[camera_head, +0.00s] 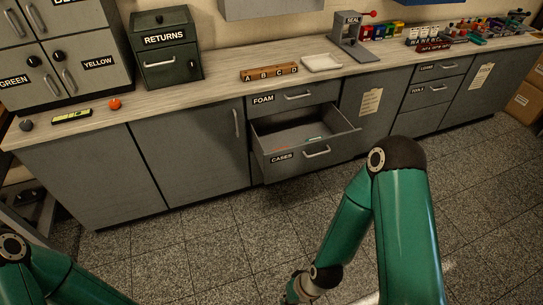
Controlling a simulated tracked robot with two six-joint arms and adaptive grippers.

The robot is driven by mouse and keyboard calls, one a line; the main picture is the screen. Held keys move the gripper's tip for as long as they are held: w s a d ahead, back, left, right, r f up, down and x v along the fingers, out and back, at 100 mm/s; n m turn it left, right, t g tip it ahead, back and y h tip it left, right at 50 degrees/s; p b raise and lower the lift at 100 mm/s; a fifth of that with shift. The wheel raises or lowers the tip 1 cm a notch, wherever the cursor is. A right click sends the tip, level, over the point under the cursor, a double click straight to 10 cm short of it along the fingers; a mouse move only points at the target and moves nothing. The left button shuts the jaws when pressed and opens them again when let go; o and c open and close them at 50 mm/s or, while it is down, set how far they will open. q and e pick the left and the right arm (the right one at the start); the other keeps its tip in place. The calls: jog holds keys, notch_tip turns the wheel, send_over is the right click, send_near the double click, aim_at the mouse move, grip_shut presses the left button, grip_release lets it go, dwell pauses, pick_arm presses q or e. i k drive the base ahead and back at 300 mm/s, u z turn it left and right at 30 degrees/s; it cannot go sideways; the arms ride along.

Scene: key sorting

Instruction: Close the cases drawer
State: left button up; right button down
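The cases drawer (341,145) stands pulled open from the grey counter, below the shut foam drawer (325,91). Its front bears a CASES label and a metal bar handle (317,152). A few small items, one reddish and one greenish, lie inside it. My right arm, green, is in front of the counter and to the right of the drawer, bent down toward the floor, apart from the handle. Its gripper is not clearly visible at the bottom edge. My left arm shows only at the bottom left corner; its gripper is out of view.
The countertop holds a RETURNS box (167,58), a wooden A-B-C-D rack (269,72), a white tray (321,62) and a SEAL press (352,38). A cabinet door (372,105) with a paper note is right of the drawer. The tiled floor before the counter is clear.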

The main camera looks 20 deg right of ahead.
aim_at(338, 144)
jog(key=u, duration=0.05)
jog(key=i, duration=0.95)
jog(key=z, duration=0.1)
